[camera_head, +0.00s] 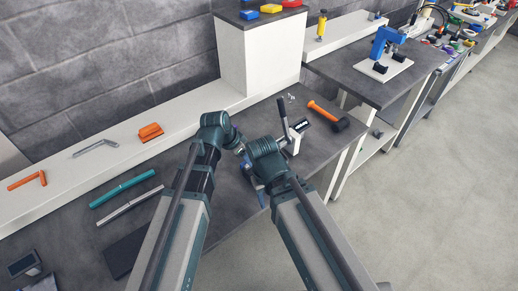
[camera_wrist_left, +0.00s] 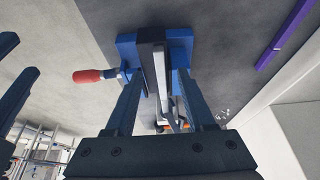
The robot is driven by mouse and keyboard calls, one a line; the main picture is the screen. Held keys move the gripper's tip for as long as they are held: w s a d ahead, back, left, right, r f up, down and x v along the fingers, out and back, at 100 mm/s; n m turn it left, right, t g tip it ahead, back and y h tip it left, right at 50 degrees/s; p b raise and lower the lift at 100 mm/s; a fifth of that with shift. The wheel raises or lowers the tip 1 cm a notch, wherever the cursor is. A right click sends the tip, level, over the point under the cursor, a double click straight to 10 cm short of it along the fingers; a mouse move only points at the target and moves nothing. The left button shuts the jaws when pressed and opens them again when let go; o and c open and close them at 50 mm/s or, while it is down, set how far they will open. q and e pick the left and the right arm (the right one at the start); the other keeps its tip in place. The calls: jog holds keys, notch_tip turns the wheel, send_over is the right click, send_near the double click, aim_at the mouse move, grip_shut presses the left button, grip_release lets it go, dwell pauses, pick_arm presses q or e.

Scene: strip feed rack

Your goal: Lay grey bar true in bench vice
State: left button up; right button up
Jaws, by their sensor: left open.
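The bench vice (camera_wrist_left: 127,48) is blue with a dark jaw and a red-ended handle (camera_wrist_left: 88,76). In the head view only a bit of its blue body (camera_head: 259,193) shows behind my arms. A light grey bar (camera_wrist_left: 160,80) lies lengthwise along the vice between its jaws; whether it sits fully down, I cannot tell. My left gripper (camera_wrist_left: 159,76) is open, one finger on each side of the bar, and is not closed on it. In the left wrist view, two separated fingers of my right gripper (camera_wrist_left: 18,66) show at the left edge, apart from the vice.
A teal bar (camera_head: 122,188) and another grey bar (camera_head: 130,206) lie on the bench at left. An orange hammer (camera_head: 324,112) lies near a lever tool (camera_head: 288,130) at the bench's right end. The white ledge (camera_head: 65,178) runs behind the bench.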

pick_arm(q)
jog(key=p+v, duration=0.8)
jog(key=v, duration=0.1)
jog(key=shift+r, duration=0.45)
pick_arm(e)
notch_tip(320, 180, up, 9)
pick_arm(q)
jog(key=s+a+f+n+g+y+b, duration=0.1)
jog(key=s+f+n+g+y+b, duration=0.2)
jog(key=s, duration=1)
notch_tip(320, 180, down, 6)
jog(key=n+y+b, duration=0.2)
jog(key=n+b, duration=0.2)
jog(key=shift+s+a+r, duration=0.2)
jog(key=shift+s+a, duration=0.1)
jog(key=shift+a, duration=0.1)
pick_arm(e)
notch_tip(320, 180, down, 7)
